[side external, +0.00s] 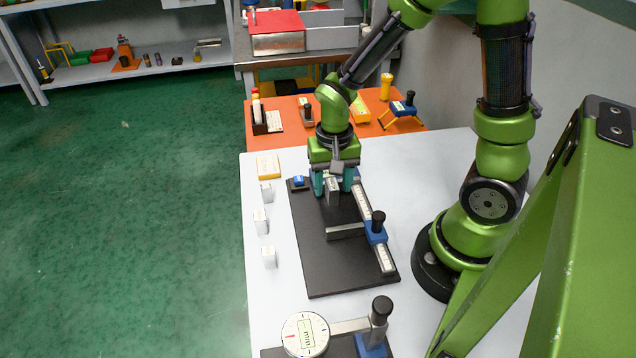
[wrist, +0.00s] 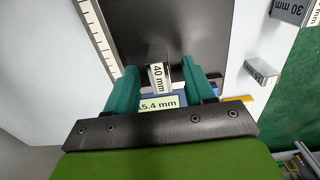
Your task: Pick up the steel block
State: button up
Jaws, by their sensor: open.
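A steel block (side external: 332,192) stands upright near the far end of the black base plate (side external: 340,262). In the wrist view the block (wrist: 159,78) carries a "40 mm" label. My gripper (side external: 332,185) is down around it, with one teal finger on each side. In the wrist view my gripper (wrist: 160,72) is open, with gaps visible between the block and the fingers. Part of the block's far end is hidden by the gripper body in the side view.
Three more blocks, the far (side external: 266,193), middle (side external: 261,221) and near (side external: 268,257), stand left of the plate. A scaled rail with a blue slider (side external: 375,230) runs along the plate's right side. A round gauge (side external: 305,334) is at the front.

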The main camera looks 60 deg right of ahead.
jog(key=shift+f, duration=0.45)
grip_shut()
jog(key=shift+r, duration=0.1)
